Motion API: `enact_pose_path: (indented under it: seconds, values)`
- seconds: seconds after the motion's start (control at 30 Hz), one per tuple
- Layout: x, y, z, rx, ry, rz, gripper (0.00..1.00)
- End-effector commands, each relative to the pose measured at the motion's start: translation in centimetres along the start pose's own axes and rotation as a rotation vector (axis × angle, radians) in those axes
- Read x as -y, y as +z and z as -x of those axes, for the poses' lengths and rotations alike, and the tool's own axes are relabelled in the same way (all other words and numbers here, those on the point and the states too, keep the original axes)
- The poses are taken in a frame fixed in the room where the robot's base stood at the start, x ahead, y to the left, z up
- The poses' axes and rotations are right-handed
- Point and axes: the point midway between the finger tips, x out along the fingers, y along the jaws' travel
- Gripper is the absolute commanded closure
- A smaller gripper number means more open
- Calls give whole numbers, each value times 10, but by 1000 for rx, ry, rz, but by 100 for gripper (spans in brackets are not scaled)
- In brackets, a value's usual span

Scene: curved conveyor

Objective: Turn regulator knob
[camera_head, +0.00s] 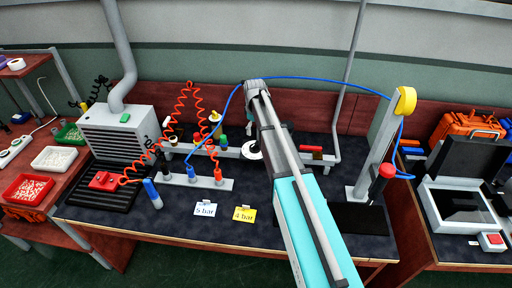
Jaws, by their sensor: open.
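I cannot tell for certain which part is the regulator knob. A yellow-topped fitting (214,117) and a green and blue fitting (222,140) stand at the grey pipe rail at the back of the dark bench, left of my arm. A white and black round part (251,151) sits beside my arm, partly hidden by it; I cannot tell whether it is a gauge or part of my wrist. My arm reaches from the bottom centre up over the bench. Its links hide what lies behind, and I cannot make out my gripper's fingers.
Signs reading 5 bar (205,209) and 4 bar (244,214) stand at the bench front. A red coiled hose (187,105) and a blue hose (330,80) cross above. A post with a yellow top (405,100) stands right; a grey ventilation box (118,132) stands left.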

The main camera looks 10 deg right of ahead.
Motion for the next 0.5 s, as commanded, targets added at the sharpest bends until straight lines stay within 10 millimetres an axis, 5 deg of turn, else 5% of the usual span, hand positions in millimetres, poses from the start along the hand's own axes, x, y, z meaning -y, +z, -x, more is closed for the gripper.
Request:
enact_pose_path:
  seconds: [0.5]
  values:
    - [-1,1,-44,0,0,-1,0]
